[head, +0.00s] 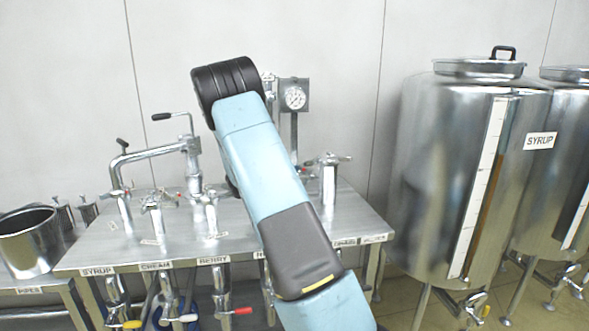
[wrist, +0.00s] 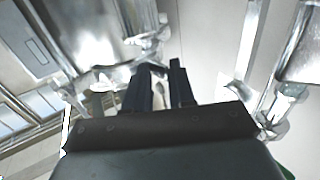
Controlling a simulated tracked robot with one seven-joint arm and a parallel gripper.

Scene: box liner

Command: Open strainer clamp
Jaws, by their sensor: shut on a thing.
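My gripper (wrist: 160,72) shows in the wrist view as two black fingers pointing up the picture, shut on a small metal part, which I take to be the strainer clamp (wrist: 150,46). Shiny metal fittings crowd around the fingertips, so the clamp's shape and the exact grip are hard to make out. A large metal cylinder (wrist: 85,30) lies just to the left of the fingers, close to the clamp. In the head view my blue and black arm crosses the middle of the picture, and my gripper and the clamp cannot be made out there.
A steel table (head: 110,248) carries labelled valves and a bent pipe (head: 150,153) with a black-handled lever. A pressure gauge (head: 294,98) stands behind my arm. A steel pot (head: 28,245) is at far left. A large syrup tank (head: 440,170) stands at right, with valves below.

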